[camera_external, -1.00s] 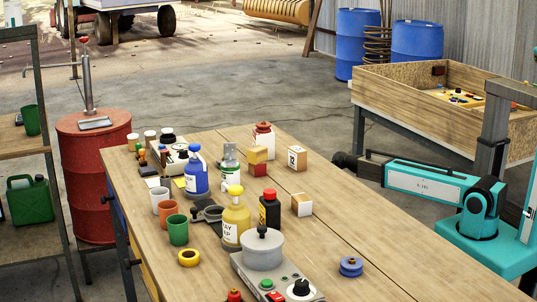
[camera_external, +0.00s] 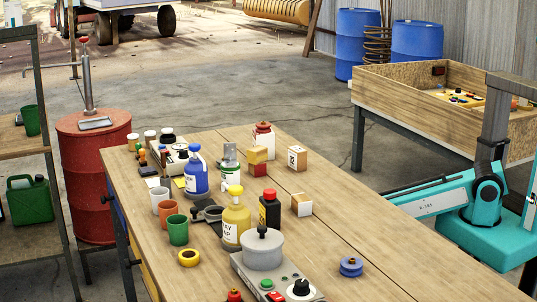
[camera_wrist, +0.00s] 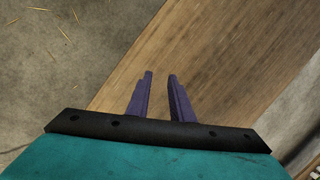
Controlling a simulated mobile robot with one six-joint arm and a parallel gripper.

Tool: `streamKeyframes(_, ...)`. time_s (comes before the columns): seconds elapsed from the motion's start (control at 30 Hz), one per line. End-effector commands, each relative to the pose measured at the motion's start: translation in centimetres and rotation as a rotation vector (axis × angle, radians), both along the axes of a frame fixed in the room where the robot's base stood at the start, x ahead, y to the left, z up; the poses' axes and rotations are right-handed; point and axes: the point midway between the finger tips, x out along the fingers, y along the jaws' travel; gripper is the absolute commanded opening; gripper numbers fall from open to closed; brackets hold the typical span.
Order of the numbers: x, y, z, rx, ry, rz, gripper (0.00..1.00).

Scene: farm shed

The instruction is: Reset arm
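My gripper (camera_wrist: 160,75) shows in the wrist view as two purple fingers standing a little apart, with bare wood visible between their tips. It holds nothing. Below it is a bare wooden surface (camera_wrist: 215,55), with its edge running diagonally. In the external view my teal arm is at the right, beside the workbench (camera_external: 345,215), with a link reaching left to about the bench's right edge. My gripper cannot be made out in that view.
Bottles, cups and a pot appliance (camera_external: 262,250) crowd the bench's left and middle. A blue knob-topped disc (camera_external: 351,267) sits near its right edge. A wooden bin (camera_external: 430,112) stands behind my arm. Concrete floor (camera_wrist: 50,60) with straw lies left of the wood.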

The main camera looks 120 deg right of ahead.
Motion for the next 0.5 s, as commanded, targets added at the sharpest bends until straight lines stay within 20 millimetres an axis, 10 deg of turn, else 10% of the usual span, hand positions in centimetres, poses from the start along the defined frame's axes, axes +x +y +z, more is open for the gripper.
streamKeyframes(0.5,-1.6,12.7,-1.4,0.013,0.129,0.301,0.20)
